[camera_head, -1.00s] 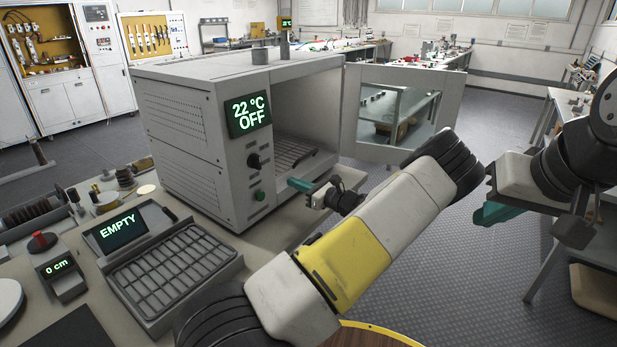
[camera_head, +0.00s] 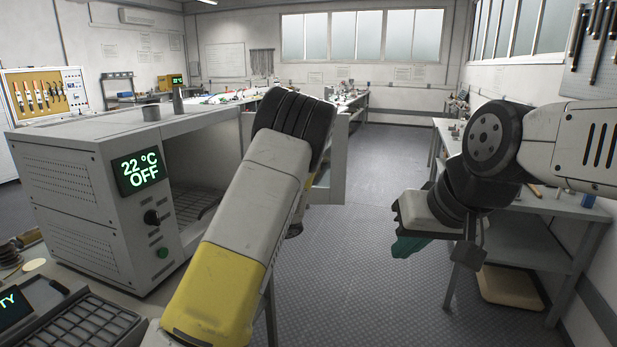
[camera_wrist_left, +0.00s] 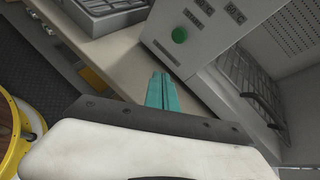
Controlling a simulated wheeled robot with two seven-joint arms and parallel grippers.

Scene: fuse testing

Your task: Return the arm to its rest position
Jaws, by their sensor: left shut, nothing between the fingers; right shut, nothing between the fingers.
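My left arm (camera_head: 250,205) rises from the lower middle of the head view, in front of the oven's open side. Its gripper is hidden behind the arm there. In the left wrist view the teal fingers of my left gripper (camera_wrist_left: 159,91) are together and empty, over the bench edge near the oven's green button (camera_wrist_left: 180,35). My right gripper (camera_head: 408,246) hangs at the right of the head view, teal fingers shut and empty, above the floor and in front of a side table.
The grey oven (camera_head: 75,190) shows "22 °C OFF", its door (camera_head: 335,165) open and partly behind my left arm. A slotted tray (camera_head: 85,325) lies on the bench at lower left. A grey side table (camera_head: 535,215) stands at right. The floor (camera_head: 365,285) between is clear.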

